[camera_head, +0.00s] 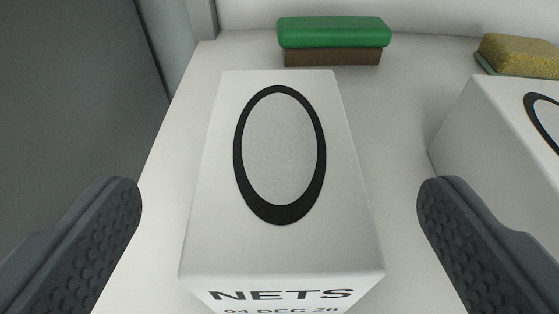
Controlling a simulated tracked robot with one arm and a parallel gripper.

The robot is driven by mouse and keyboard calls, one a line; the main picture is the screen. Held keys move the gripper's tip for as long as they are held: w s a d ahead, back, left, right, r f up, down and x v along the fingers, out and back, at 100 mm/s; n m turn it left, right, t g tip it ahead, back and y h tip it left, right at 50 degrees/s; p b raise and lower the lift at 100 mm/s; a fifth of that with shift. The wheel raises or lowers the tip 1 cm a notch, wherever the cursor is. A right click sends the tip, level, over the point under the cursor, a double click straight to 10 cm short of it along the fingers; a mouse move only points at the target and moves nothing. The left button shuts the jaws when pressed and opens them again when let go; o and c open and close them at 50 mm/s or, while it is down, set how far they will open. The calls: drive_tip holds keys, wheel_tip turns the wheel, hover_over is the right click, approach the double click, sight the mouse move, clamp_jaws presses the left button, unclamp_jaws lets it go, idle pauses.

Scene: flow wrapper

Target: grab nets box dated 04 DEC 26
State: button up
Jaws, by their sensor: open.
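A white box (222,210) stands in the middle of the head camera view. Its top has a black oval ring around a grey centre. Its near face reads "NETS" and, partly cut off by the lower edge, "04 DEC 26". My gripper (280,205) is open, with one dark, studded finger on each side of the box. There is a visible gap between each finger and the box. The lower part of the near face is out of view.
A second white box (490,150) with a similar oval stands at the right, close to my right finger. Behind are a green and brown block (335,38) and a yellow sponge-like block with a green base (518,54). The white surface (400,95) ends at the left in a dark area.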

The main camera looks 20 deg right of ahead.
sight(280, 165)
drive_tip(key=shift+x, duration=2.6)
drive_tip(key=shift+f, duration=0.15)
drive_tip(key=shift+s, duration=0.1)
drive_tip(key=shift+c, duration=0.3)
drive_tip(key=c, duration=1.1)
drive_tip(key=shift+o, duration=0.2)
drive_tip(key=shift+r, duration=0.2)
drive_tip(key=shift+r, duration=1.35)
drive_tip(key=shift+s+a+r, duration=0.15)
drive_tip(key=shift+r, duration=0.15)
drive_tip(key=s+a+b, duration=0.2)
drive_tip(key=s+b, duration=0.2)
drive_tip(key=s, duration=0.4)
drive_tip(key=s+a+b, duration=0.3)
drive_tip(key=s+b, duration=0.1)
drive_tip(key=s, duration=0.4)
drive_tip(key=shift+s+a, duration=0.2)
drive_tip(key=shift+s, duration=0.2)
